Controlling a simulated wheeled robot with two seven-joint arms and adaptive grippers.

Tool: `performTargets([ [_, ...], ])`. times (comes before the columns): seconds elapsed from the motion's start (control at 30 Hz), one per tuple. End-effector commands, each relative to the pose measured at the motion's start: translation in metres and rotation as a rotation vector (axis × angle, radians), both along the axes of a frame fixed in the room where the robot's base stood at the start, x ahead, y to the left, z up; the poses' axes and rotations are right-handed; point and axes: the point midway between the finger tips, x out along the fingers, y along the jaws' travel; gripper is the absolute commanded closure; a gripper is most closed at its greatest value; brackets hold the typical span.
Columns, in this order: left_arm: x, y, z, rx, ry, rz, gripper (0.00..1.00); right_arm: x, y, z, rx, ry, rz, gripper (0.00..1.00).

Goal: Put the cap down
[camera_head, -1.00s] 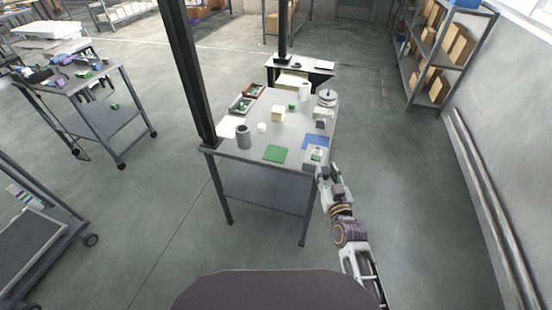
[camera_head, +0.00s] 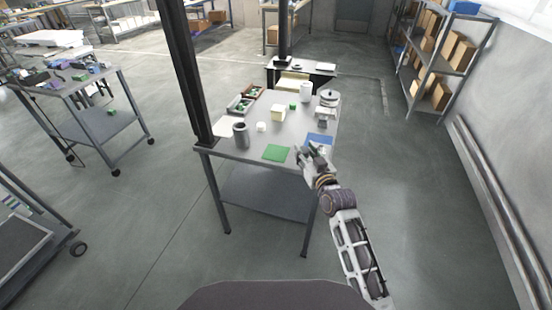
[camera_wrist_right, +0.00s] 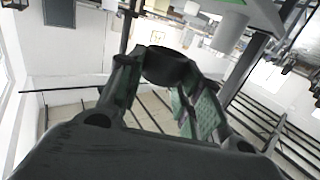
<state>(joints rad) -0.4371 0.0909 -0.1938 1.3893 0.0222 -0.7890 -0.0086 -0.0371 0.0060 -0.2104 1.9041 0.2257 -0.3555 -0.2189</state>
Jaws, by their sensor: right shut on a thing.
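My right gripper (camera_head: 309,151) is over the front right corner of the grey worktable (camera_head: 230,157). In the right wrist view, my right gripper (camera_wrist_right: 160,82) has its green-padded fingers shut on a dark round cap (camera_wrist_right: 168,64). The cap is held between the fingertips with its ring-like rim showing. In the head view the cap is too small to make out at the gripper. A green mat (camera_head: 275,153) lies on the table just left of the gripper. A blue mat (camera_head: 320,138) lies just behind it. My left gripper is not in view.
A grey canister (camera_head: 240,135) stands at the table's left front, beside a small white cup (camera_head: 261,127). A cream box (camera_head: 278,113), small bins (camera_head: 240,105) and a white machine (camera_head: 328,100) stand farther back. A dark post (camera_head: 188,75) rises at the left edge.

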Motion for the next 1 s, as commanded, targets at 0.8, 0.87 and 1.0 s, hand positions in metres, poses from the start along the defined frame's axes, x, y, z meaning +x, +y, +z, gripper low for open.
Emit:
performTargets([
  [0.8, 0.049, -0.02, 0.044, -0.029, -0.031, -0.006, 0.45, 0.054, 0.045, 0.0, -0.002, -0.001, 0.116, 0.81],
  [0.87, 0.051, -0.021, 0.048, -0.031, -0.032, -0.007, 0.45, 0.057, 0.048, 0.001, -0.002, -0.003, 0.123, 0.81],
  [1.0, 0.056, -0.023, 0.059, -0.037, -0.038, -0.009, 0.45, 0.064, 0.054, 0.002, -0.001, -0.002, 0.137, 0.81],
])
